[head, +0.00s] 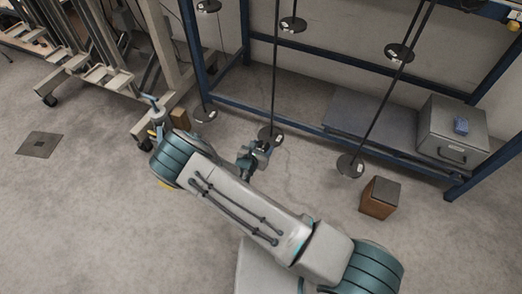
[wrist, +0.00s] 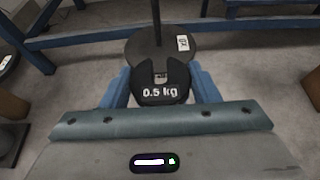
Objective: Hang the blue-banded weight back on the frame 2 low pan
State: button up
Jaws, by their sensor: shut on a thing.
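My gripper (wrist: 162,84) is shut on a dark slotted weight (wrist: 160,96) marked "0.5 kg", held between its two blue fingers. No blue band shows on the side I see. Just beyond the weight is a dark round pan (wrist: 142,46) with a white tag and a thin upright rod. The weight overlaps the pan's near edge in the wrist view; I cannot tell whether they touch. In the head view my gripper (head: 259,150) is low over the floor, just in front of the middle low pan (head: 270,133). The weight is hard to make out there.
A blue rack (head: 300,124) stands behind. A brown box (head: 379,198) stands on the floor at right.

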aim_at(271, 132)
jog(key=shift+w+d+b, duration=0.25)
jog(key=shift+w+b, duration=0.05)
jog(key=shift+w, duration=0.4)
jog(key=shift+w+d+b, duration=0.2)
jog(key=shift+w+b, duration=0.05)
jog(key=shift+w, duration=0.4)
jog(key=shift+w+d+b, duration=0.25)
jog(key=shift+w+b, duration=0.05)
jog(key=shift+w, duration=0.4)
jog(key=shift+w, duration=0.15)
jog(key=shift+w+d, duration=0.2)
jog(key=shift+w, duration=0.25)
jog(key=shift+w+d, duration=0.25)
jog(key=shift+w, duration=0.45)
jog(key=shift+w+d, duration=0.35)
jog(key=shift+w, duration=0.5)
jog(key=shift+f, duration=0.4)
dwell(0.4)
